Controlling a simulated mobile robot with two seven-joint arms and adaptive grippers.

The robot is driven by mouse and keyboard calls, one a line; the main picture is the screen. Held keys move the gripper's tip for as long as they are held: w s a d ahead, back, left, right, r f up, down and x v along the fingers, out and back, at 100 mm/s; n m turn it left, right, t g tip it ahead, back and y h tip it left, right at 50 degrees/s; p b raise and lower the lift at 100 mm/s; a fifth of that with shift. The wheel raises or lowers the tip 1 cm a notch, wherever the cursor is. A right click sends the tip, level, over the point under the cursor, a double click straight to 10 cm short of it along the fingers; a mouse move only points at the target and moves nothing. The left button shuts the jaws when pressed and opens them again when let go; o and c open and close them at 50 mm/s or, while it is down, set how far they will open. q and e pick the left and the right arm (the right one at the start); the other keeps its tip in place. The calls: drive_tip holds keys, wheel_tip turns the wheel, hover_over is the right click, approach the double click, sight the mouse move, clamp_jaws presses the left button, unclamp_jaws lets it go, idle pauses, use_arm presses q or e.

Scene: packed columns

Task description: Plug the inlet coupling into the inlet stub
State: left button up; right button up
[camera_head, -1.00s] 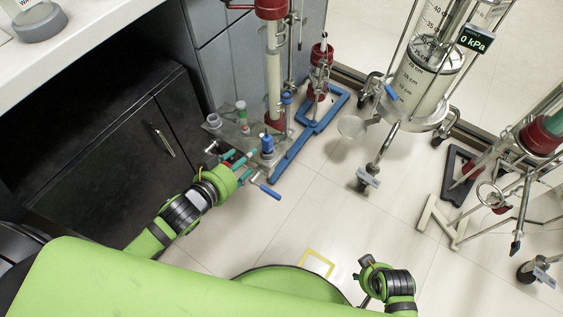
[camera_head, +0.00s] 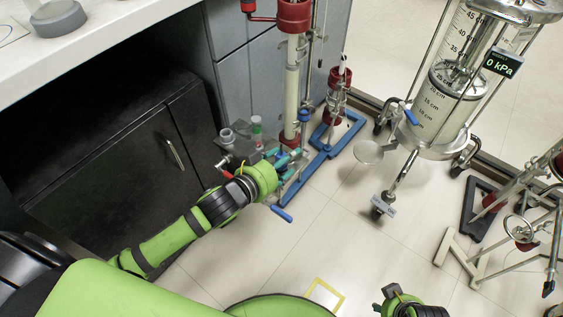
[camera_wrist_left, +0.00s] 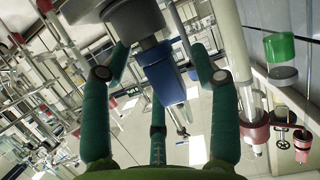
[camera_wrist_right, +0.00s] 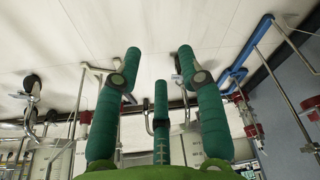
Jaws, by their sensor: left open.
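A blue block-like part (camera_wrist_left: 165,75), likely the inlet coupling, hangs from a grey cylinder (camera_wrist_left: 135,18) in the left wrist view. My left gripper (camera_wrist_left: 158,85) is open with its teal fingers spread around the blue part; no contact is clear. In the head view my left gripper (camera_head: 286,163) is at a small grey stand, in front of the column's foot, and covers that part. The inlet stub cannot be made out; the glass column (camera_head: 291,88) with red collars rises just behind. My right gripper (camera_wrist_right: 160,75) is open and empty above the floor.
A black cabinet (camera_head: 110,175) stands left of the left arm. A clear cup (camera_head: 227,137) and a green-banded vial (camera_head: 257,128) stand by the gripper. A blue base frame (camera_head: 310,172) lies on the floor.

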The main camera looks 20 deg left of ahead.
use_arm(q)
drive_tip(key=c, duration=1.2)
drive_tip(key=shift+r, duration=0.1)
